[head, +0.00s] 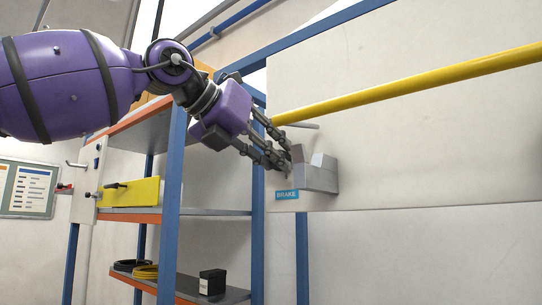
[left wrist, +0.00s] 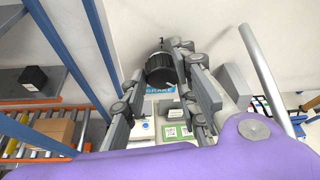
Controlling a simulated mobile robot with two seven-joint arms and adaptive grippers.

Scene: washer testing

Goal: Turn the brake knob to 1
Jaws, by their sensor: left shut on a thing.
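The black ribbed brake knob (left wrist: 160,69) shows in the left wrist view, between the fingers of my left gripper (left wrist: 158,62). My left gripper is shut on the knob. In the head view my left gripper (head: 283,160) reaches the pale panel (head: 420,160) from the upper left, and its fingers hide the knob. A blue BRAKE label (head: 287,195) sits on the panel just below the fingertips. The label also shows in the left wrist view (left wrist: 160,91), partly covered. The number that the knob points to cannot be read.
A grey block-shaped fitting (head: 318,177) sticks out of the panel right beside my fingertips. A yellow bar (head: 420,86) runs across the panel above. A blue-framed shelf (head: 170,190) stands to the left, with a black box (head: 212,282) on its lower level.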

